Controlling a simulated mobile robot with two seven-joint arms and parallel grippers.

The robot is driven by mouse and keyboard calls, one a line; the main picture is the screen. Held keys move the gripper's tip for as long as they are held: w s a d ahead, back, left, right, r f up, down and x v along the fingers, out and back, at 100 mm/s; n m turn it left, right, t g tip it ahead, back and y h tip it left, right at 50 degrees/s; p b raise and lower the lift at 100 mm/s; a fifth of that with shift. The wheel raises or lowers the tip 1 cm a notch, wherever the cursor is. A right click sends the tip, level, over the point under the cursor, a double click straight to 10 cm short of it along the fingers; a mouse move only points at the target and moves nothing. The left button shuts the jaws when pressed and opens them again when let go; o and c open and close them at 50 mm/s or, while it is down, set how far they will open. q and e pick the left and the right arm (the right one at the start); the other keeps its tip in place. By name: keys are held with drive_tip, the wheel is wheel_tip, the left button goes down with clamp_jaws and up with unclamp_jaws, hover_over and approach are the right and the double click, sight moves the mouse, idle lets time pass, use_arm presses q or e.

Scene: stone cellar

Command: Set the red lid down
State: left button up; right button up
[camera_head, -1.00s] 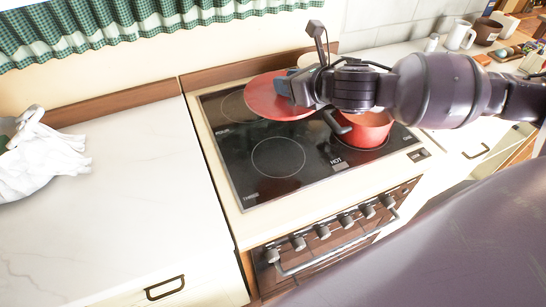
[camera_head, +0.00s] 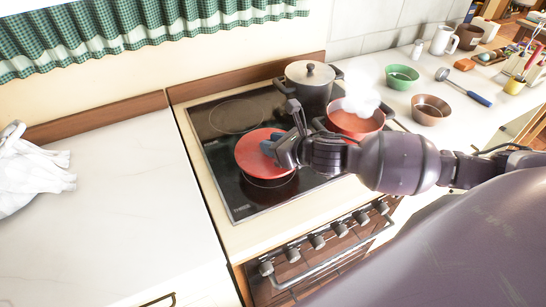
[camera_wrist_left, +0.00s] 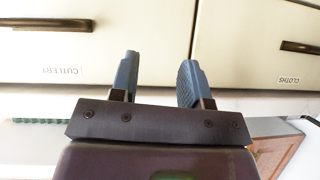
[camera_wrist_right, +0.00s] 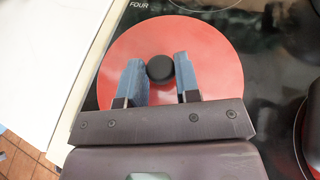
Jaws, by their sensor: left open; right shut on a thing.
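The red lid (camera_head: 258,165) is a round disc over the front left ring of the black cooktop (camera_head: 222,165). My right gripper (camera_head: 270,146) is shut on its black knob. In the right wrist view the knob (camera_wrist_right: 160,68) sits between the fingertips, with the lid (camera_wrist_right: 205,75) flat beyond them. I cannot tell whether the lid touches the glass. The red pot (camera_head: 350,122) stands uncovered and steaming, right of the lid. My left gripper (camera_wrist_left: 157,70) is open and empty, facing cabinet fronts labelled CUTLERY and CLOTHS; it is outside the head view.
A lidded grey pot (camera_head: 309,88) stands at the back of the cooktop. A green bowl (camera_head: 402,77), a brown bowl (camera_head: 431,110) and a ladle (camera_head: 462,86) are on the right counter.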

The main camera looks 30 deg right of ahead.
drive_tip(key=shift+f, duration=2.3)
drive_tip(key=shift+f+b, duration=0.1)
drive_tip(key=shift+b, duration=0.2)
drive_tip(key=o, duration=1)
drive_tip(key=v, duration=1.2)
drive_tip(key=shift+r, duration=0.2)
